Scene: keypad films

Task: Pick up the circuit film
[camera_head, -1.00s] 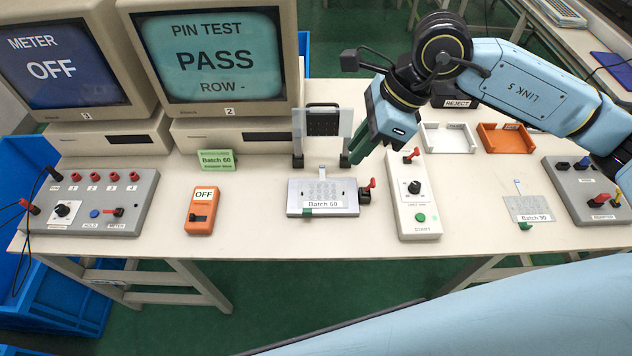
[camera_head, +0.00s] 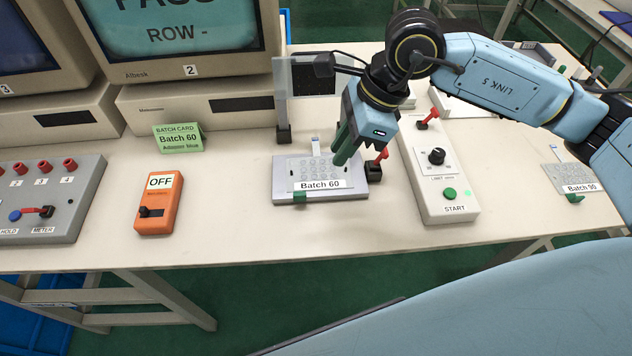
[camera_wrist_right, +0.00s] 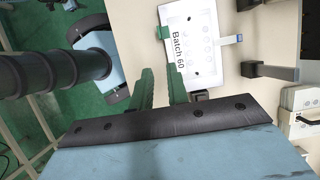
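A pale circuit film (camera_head: 318,170) with a printed "Batch 60" strip and a narrow tail at its back lies on a grey fixture plate (camera_head: 281,165). It also shows in the right wrist view (camera_wrist_right: 196,40), just beyond the fingertips. A green tab (camera_head: 300,197) sits at its front edge. My right gripper (camera_head: 342,157) points down and appears over the film's right part. In the wrist view its two green fingers (camera_wrist_right: 160,78) stand apart with nothing between them. I cannot tell whether they touch anything. A second film marked "Batch 90" (camera_head: 572,177) lies at the right. My left gripper is not in view.
A red-handled lever (camera_head: 376,166) stands at the plate's right. A white control box (camera_head: 441,185) with a START button is close beside it. An orange meter reading OFF (camera_head: 159,205) and a green batch card (camera_head: 178,138) are left. A clear-panelled stand (camera_head: 283,110) rises behind.

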